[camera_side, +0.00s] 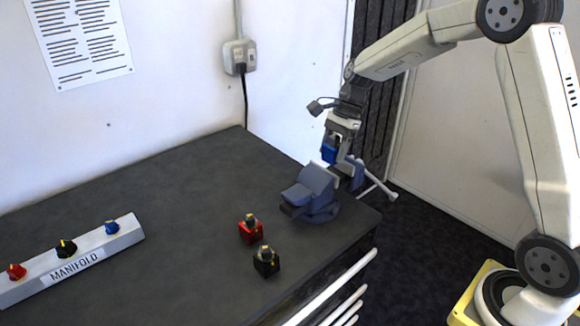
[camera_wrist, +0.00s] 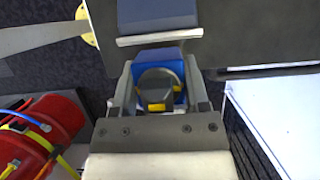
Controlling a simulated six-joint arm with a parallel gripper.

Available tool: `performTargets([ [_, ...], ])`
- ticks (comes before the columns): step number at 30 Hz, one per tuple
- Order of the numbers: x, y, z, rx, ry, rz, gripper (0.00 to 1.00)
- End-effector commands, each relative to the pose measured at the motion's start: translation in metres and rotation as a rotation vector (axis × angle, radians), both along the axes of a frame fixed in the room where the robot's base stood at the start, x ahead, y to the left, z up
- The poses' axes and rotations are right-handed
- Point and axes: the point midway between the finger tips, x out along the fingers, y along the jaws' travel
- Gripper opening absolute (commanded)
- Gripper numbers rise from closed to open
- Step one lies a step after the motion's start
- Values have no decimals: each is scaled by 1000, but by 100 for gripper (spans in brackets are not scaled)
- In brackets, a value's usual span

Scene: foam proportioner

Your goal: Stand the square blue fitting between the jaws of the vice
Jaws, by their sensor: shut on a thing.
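My gripper (camera_side: 336,146) is shut on the square blue fitting (camera_side: 328,153) and holds it above the vice. In the wrist view the blue fitting (camera_wrist: 160,54) sits between the two fingers of my gripper (camera_wrist: 159,72), with its dark round top and yellow marks facing the camera. The blue-grey vice (camera_side: 312,190) stands at the right corner of the bench. In the wrist view part of the vice (camera_wrist: 156,14) with a pale metal jaw edge shows just beyond the fitting. The gap between the jaws is largely hidden by the fitting and gripper.
A red square fitting (camera_side: 250,229) and a black one (camera_side: 266,262) stand on the bench (camera_side: 170,215) left of the vice. A manifold block (camera_side: 120,238) with several coloured fittings lies at the left. A red cylinder with hoses (camera_wrist: 50,120) shows in the wrist view. The bench's back is clear.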

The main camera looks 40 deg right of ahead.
Motion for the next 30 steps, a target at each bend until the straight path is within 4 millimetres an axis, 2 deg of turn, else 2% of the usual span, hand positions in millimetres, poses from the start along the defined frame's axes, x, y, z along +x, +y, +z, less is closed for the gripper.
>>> performTargets([
  [15, 0, 0, -28, 1, 1, -1, 0],
  [30, 0, 0, -35, 0, 0, 0, 0],
])
